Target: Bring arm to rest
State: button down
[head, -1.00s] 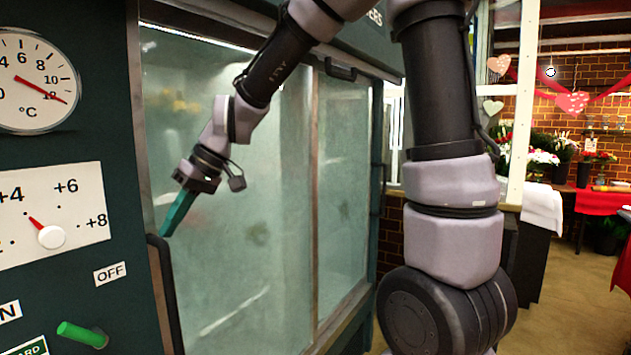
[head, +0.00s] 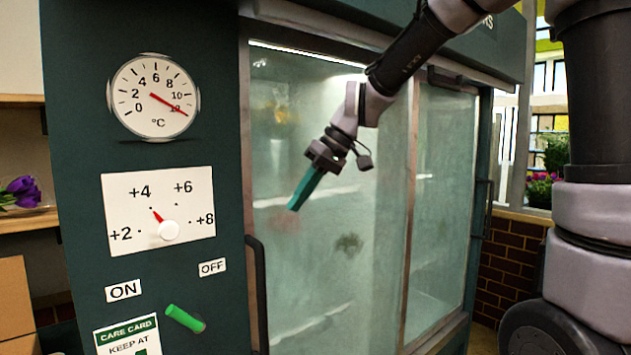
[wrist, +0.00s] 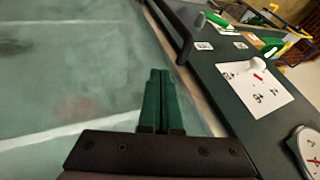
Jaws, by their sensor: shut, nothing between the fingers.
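My gripper (head: 305,188) is shut and empty, with its green fingers pointing down and left in front of the glass doors of the cooler. In the wrist view the gripper (wrist: 158,75) shows its two green fingers pressed together, with nothing between them. The fogged glass door (head: 290,270) lies behind it, and I cannot tell the exact gap. My arm reaches in from the upper right of the head view.
The dark cooler panel carries a thermometer (head: 155,97), a dial plate (head: 130,215) with a white knob (head: 169,230), and a green lever (head: 185,319). A vertical door handle (head: 257,295) stands below my gripper. Purple flowers (head: 22,192) lie on a shelf at left.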

jog(key=s+d+r+m+t+h, duration=0.1)
jog(key=s+d+m+t, duration=0.1)
jog(key=d, duration=0.7)
jog(key=s+d+r+m+t+h, duration=0.2)
jog(key=s+d+m, duration=0.2)
jog(key=d, duration=0.5)
jog(key=s+d+r+m+t+h, duration=0.1)
jog(key=s+d+m+t, duration=0.2)
jog(key=d+m, duration=0.3)
jog(key=s+d, duration=0.1)
jog(key=d, duration=0.2)
jog(key=shift+r+m+h, duration=0.25)
jog(key=shift+m+h, duration=0.15)
